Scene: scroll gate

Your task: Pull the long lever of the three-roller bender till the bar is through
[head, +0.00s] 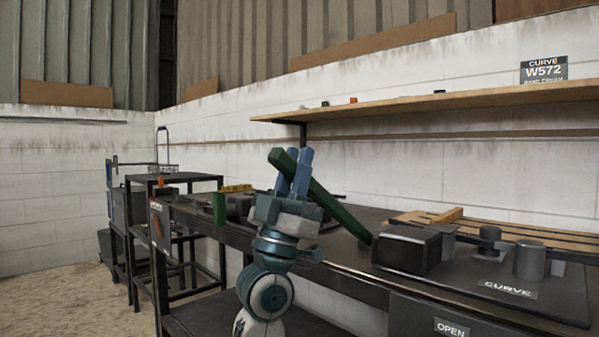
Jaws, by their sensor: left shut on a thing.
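The long lever is a dark green bar (338,213) that slants from upper left down to the right in the head view. Its lower right end meets a dark block on the bench. My left gripper (295,172) has blue fingers and is shut on the lever near its upper left end. The three-roller bender (525,298) is a dark plate with grey cylindrical rollers (530,259) at the right of the bench, labelled CURVE. I cannot make out the bar with certainty. My right gripper is not in view.
The dark workbench (345,277) runs along the white wall. A dark block (407,249) stands at the lever's lower end. A wooden shelf (430,103) hangs above. A black stand (172,179) is at the left, with open floor (60,290) in front.

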